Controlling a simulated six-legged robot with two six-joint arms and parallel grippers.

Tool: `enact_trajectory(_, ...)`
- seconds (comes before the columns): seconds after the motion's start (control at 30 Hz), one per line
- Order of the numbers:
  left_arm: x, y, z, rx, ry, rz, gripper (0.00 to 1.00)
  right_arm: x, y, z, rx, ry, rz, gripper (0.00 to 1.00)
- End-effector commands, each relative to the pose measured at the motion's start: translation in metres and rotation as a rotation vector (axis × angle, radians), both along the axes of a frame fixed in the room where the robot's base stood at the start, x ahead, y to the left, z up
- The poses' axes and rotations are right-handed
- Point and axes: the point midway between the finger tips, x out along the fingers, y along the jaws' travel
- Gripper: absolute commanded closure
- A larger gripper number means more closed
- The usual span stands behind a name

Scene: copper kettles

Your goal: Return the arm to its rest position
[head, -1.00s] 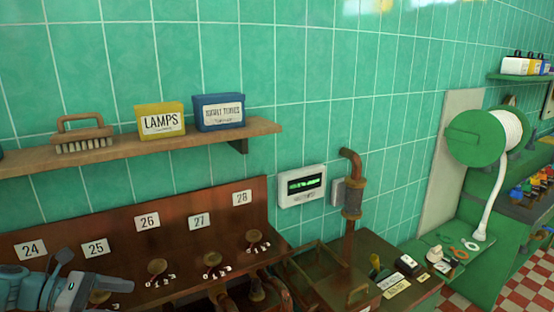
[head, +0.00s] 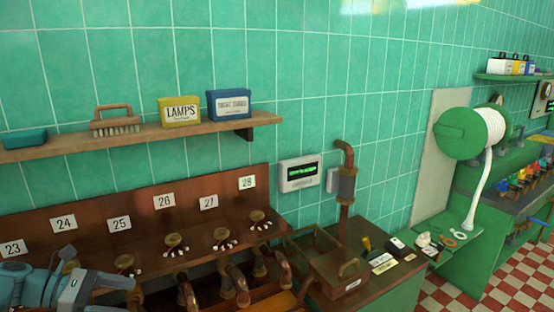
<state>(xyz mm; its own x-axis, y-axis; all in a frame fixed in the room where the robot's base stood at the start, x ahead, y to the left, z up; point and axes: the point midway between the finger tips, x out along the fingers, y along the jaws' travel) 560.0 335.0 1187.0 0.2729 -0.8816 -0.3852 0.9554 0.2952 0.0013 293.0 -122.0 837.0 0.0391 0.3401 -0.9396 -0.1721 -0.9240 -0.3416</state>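My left gripper (head: 112,282), blue-grey, shows at the lower left corner of the head view. It is in front of the brown wooden panel (head: 142,205), under the number plates 24 and 25. Its fingers are seen from the side, and I cannot tell whether they are apart. I see no object held in it. My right gripper is not in view.
Several knobs (head: 176,240) and copper pipes (head: 236,284) stick out from the panel. A wooden shelf (head: 70,148) above holds a brush, a yellow box and a blue box. A green reel (head: 462,133) stands at the right. Checkered floor shows at the lower right.

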Motion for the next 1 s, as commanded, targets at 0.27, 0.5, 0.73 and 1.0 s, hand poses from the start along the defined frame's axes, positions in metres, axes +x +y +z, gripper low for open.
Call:
enact_trajectory(0.27,0.009,-0.024,-0.072,0.102,0.011,-0.01,0.18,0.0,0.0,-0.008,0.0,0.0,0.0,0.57)
enact_trajectory(0.5,0.001,-0.055,-0.157,0.258,0.003,-0.074,0.18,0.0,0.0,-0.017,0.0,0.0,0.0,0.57)
enact_trajectory(0.73,-0.056,-0.11,-0.286,0.532,-0.078,-0.314,0.18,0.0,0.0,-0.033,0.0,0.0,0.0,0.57)
enact_trajectory(1.0,-0.201,-0.183,-0.41,0.854,-0.535,-0.973,0.18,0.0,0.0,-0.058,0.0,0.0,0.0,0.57)
